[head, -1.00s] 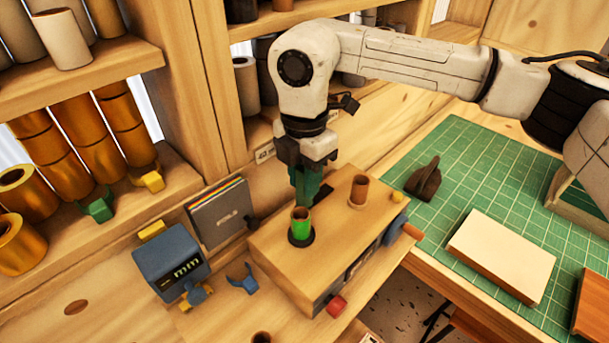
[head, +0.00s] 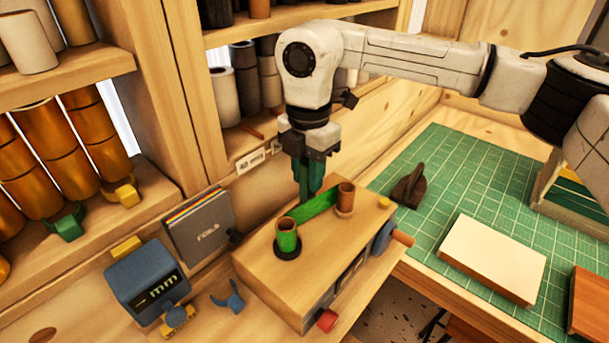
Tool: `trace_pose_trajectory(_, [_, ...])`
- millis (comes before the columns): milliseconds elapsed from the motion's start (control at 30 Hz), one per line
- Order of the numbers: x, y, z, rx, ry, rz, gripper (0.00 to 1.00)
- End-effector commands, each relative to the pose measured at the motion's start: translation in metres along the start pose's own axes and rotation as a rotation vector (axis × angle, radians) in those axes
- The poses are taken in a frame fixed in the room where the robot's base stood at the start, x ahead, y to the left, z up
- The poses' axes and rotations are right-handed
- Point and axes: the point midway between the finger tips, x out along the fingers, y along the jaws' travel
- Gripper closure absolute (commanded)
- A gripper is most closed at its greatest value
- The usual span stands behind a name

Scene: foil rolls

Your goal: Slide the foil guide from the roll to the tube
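The green foil roll (head: 287,238) stands upright in a black ring on the left part of a wooden box (head: 318,262). The brown tube (head: 346,197) stands upright on the box to its right. A flat green foil strip (head: 314,207) spans from the roll to the tube. My gripper (head: 309,196) points down just behind the strip, between roll and tube and nearer the tube. Its dark green fingers look close together; the strip hides their tips. I cannot make out the foil guide, or whether the fingers hold it.
The box has a red knob (head: 327,320) in front and a blue-and-orange crank (head: 387,238) on the right. A green mat (head: 470,185) lies right, partly clear.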

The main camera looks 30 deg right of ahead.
Motion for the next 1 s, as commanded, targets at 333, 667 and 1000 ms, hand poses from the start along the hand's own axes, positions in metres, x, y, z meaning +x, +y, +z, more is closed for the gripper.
trace_pose_trajectory(333, [-0.001,0.001,0.002,0.004,-0.003,0.003,0.52])
trace_pose_trajectory(667, [-0.018,0.001,0.002,0.005,-0.005,0.005,0.52])
trace_pose_trajectory(1000, [-0.082,0.001,0.003,0.006,-0.006,0.005,0.52])
